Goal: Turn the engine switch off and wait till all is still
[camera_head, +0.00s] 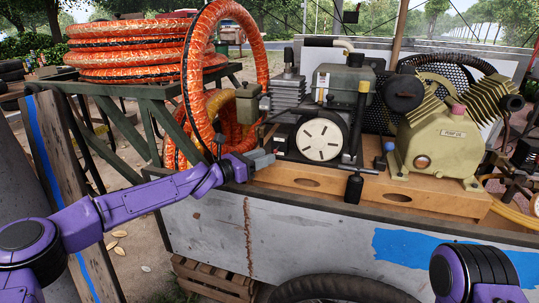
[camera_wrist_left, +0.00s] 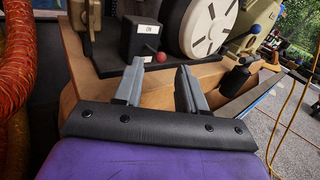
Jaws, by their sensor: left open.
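The engine (camera_head: 335,85) with its round white slotted cover (camera_head: 319,139) sits on the cart's wooden deck. In the left wrist view, a dark switch box (camera_wrist_left: 138,42) with a small white label stands beside the white cover (camera_wrist_left: 208,25). A small red-tipped lever (camera_wrist_left: 161,57) sticks out of its front. My left gripper (camera_head: 266,160) is at the engine's left front in the head view. In the left wrist view, its two fingers (camera_wrist_left: 160,88) are apart and empty, with the red tip just beyond and between them. My right gripper is out of view.
A tan compressor (camera_head: 438,145) stands right of the engine. A black-ended handle (camera_head: 353,188) hangs over the deck's front edge. Orange hose coils (camera_head: 130,50) lie on a green rack at the left. The grey cart side (camera_head: 215,235) is clear below.

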